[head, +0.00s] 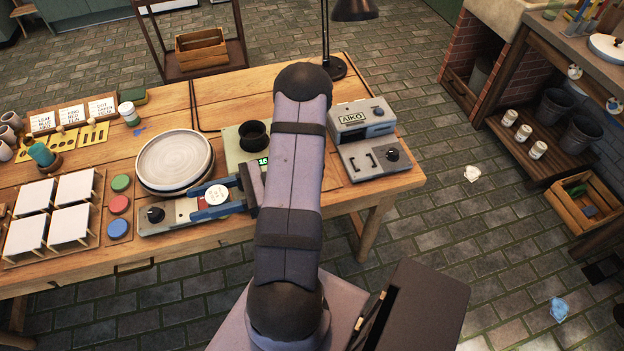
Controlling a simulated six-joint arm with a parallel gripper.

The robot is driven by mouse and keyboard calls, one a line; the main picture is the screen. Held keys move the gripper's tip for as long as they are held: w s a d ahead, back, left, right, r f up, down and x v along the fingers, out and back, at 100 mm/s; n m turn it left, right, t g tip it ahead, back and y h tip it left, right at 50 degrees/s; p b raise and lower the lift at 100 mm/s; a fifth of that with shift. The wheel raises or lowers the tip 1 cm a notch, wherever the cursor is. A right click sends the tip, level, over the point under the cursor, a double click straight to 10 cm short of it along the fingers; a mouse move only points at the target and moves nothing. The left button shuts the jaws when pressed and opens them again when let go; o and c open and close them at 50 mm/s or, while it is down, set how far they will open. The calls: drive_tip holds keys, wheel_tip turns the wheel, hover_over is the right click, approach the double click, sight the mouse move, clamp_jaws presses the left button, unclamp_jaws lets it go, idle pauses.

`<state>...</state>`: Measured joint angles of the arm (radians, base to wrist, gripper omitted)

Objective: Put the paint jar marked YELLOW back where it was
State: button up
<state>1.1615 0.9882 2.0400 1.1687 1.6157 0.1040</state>
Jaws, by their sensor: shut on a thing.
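My gripper (214,197) reaches in from the right, low over the front of the wooden table. Its blue fingers are shut on a small round thing with a white top (217,195), which bears dark marks too small to read. It looks like a paint jar, but I cannot confirm the word YELLOW. Its sides and base are hidden, so I cannot tell whether it touches what is below. A grey device with a black knob (154,215) lies just left of the fingers. Another white-lidded jar (127,112) stands at the back left.
A pale plate (174,160) lies behind the gripper. A black cup (254,134) stands on a green scale. Green (120,183), red (119,204) and blue (118,228) discs lie left. White tiles (74,187) fill the left front. The AIKO machine (365,135) stands right.

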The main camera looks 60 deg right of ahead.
drive_tip(key=s+d+m+t+h+b, duration=0.2)
drive_tip(key=d+m+t+h, duration=0.5)
drive_tip(key=d+h, duration=0.7)
drive_tip(key=s+d+m+g+h+b, duration=0.1)
drive_tip(key=s+d+m+g+h, duration=0.1)
drive_tip(key=s+d+m+h, duration=0.55)
drive_tip(key=s+d+m+g+h+b, duration=0.15)
drive_tip(key=s+d, duration=0.25)
drive_tip(key=d, duration=0.7)
drive_tip(key=shift+g, duration=0.35)
drive_tip(key=shift+s+a+f+p, duration=0.1)
drive_tip(key=shift+f+p, duration=0.6)
drive_tip(key=shift+f, duration=4.1)
drive_tip(key=shift+f, duration=0.2)
drive_tip(key=o, duration=1.2)
drive_tip(key=shift+o, duration=0.2)
drive_tip(key=shift+r, duration=0.1)
